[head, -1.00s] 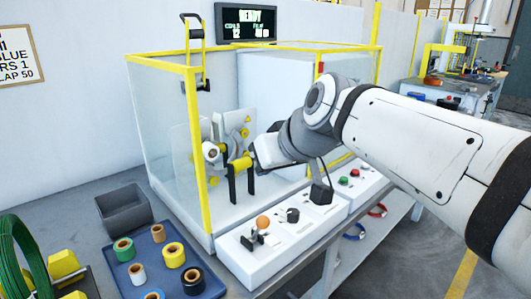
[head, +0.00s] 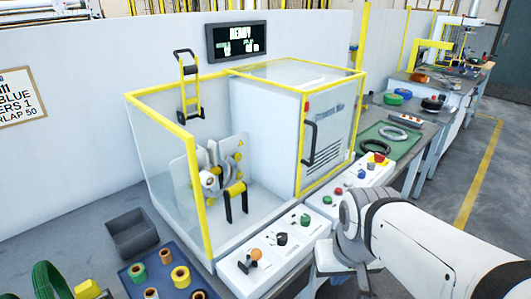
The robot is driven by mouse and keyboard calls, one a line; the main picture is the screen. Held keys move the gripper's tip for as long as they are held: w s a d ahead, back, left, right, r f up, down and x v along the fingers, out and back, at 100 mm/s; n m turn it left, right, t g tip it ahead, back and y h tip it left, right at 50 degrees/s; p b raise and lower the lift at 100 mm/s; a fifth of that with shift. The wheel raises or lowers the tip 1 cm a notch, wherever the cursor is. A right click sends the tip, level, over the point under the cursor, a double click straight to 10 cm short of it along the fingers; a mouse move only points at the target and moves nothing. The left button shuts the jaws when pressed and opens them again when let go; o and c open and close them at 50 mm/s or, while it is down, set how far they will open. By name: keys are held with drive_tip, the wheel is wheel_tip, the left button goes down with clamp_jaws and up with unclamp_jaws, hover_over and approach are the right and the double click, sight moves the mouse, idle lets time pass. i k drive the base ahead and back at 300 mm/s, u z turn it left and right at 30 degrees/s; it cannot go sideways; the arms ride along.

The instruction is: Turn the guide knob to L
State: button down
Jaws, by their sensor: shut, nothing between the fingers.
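A white control panel (head: 245,287) runs along the front of the machine. It carries an orange-topped lever (head: 255,255), a black knob (head: 281,239) and a green knob (head: 305,220). The black knob looks like the guide knob, but its lettering and pointer are too small to read. My gripper (head: 328,258) is low at the right of this panel, below my wrist, apart from the black knob. It is shut and empty; its fingertips are hard to make out.
The yellow-framed clear guard (head: 165,165) stands behind the panel, with a closed white cabinet (head: 265,135) beside it. A blue tray (head: 203,275) with tape rolls and a grey bin (head: 132,234) are at the left. A second button panel (head: 352,186) lies near my wrist.

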sight(281, 237)
drive_tip(key=z, duration=0.9)
drive_tip(key=k, duration=1)
drive_tip(key=u, duration=0.75)
drive_tip(key=i, duration=1)
drive_tip(key=u, duration=0.05)
